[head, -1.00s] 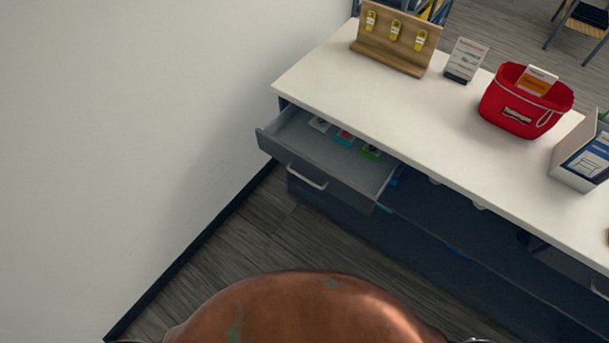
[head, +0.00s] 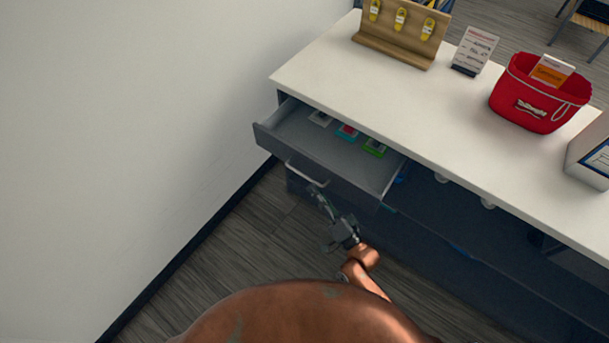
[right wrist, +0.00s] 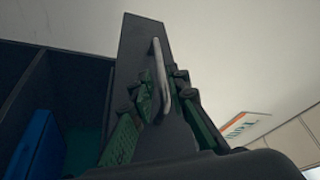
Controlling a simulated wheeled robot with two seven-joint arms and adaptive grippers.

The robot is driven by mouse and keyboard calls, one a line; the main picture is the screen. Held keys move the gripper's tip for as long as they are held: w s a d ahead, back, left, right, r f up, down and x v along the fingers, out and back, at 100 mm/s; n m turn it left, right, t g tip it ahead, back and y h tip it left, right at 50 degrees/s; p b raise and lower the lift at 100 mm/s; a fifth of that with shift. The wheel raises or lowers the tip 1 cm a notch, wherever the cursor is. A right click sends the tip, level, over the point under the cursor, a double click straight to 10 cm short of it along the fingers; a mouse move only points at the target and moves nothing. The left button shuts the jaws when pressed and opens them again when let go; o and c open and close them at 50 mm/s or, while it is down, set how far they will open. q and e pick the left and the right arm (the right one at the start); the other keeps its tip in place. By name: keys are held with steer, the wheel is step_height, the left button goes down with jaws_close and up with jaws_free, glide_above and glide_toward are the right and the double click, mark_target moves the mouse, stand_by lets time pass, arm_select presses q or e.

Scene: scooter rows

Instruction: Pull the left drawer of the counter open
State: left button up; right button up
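The left drawer (head: 345,168) of the counter is pulled well out and its grey inside shows, with several small coloured packets at the back. Its silver bar handle (head: 306,175) is on the drawer front. My right gripper (head: 322,203) is just below and in front of the handle in the head view. In the right wrist view its fingers (right wrist: 162,92) are spread, with the handle (right wrist: 158,65) seen between and beyond their tips. I cannot tell whether they touch it. My left gripper is not in view.
The white counter top (head: 400,120) carries a wooden board with yellow tags (head: 400,35), a small sign (head: 474,50) and a red basket (head: 535,95). A wall (head: 130,130) stands close on the left. The floor (head: 240,245) before the drawer is clear.

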mark_target(304, 175)
steer(key=x, duration=0.5)
steer(key=shift+w+a, duration=0.1)
steer(key=shift+w, duration=0.05)
steer(key=shift+w+a+r, duration=0.1)
steer(key=shift+w+a, duration=0.25)
steer(key=shift+w, duration=0.15)
steer(key=shift+c, duration=0.5)
steer(key=c, duration=0.3)
jaws_close()
